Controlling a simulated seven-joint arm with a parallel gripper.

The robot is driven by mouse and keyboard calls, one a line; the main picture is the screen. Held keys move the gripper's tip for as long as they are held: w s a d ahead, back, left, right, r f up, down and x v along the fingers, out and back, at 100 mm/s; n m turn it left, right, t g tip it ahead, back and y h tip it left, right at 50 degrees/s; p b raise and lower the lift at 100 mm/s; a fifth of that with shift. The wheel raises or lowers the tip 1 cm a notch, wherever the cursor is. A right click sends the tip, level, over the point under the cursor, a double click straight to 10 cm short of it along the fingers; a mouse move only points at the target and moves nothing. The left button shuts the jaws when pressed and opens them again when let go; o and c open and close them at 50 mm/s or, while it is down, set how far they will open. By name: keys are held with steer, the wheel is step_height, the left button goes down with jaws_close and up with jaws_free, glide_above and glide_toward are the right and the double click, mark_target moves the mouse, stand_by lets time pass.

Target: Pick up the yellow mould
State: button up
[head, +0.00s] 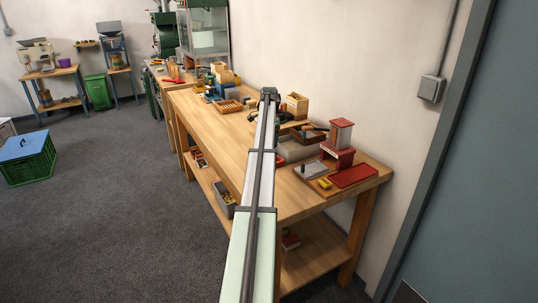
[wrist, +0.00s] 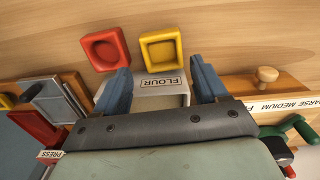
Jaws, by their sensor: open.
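The yellow mould (wrist: 162,48) is a small square block with a round-cornered hollow. It lies on the wooden bench top at the top middle of the wrist view. A similar red mould (wrist: 105,49) lies just left of it, slightly apart. My gripper (wrist: 160,72) is open, its two blue fingers spread and empty. In the picture, the fingertips are below the yellow mould, one to its lower left and one to its lower right. In the head view my arm reaches over the bench and hides its own jaws; I cannot make out the yellow mould there.
A box labelled FLOUR (wrist: 160,88) shows between the fingers. A wooden box with a knob (wrist: 267,74) and a grain-size label is at right, with a green handle (wrist: 290,127) below. A red press (head: 340,143) and red tray (head: 354,175) stand at the bench's near end. Bare bench lies above the moulds.

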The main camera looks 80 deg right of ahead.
steer(key=shift+w+d+f, duration=0.1)
steer(key=shift+d+f, duration=0.05)
steer(key=shift+f, duration=2.55)
steer(key=c, duration=0.9)
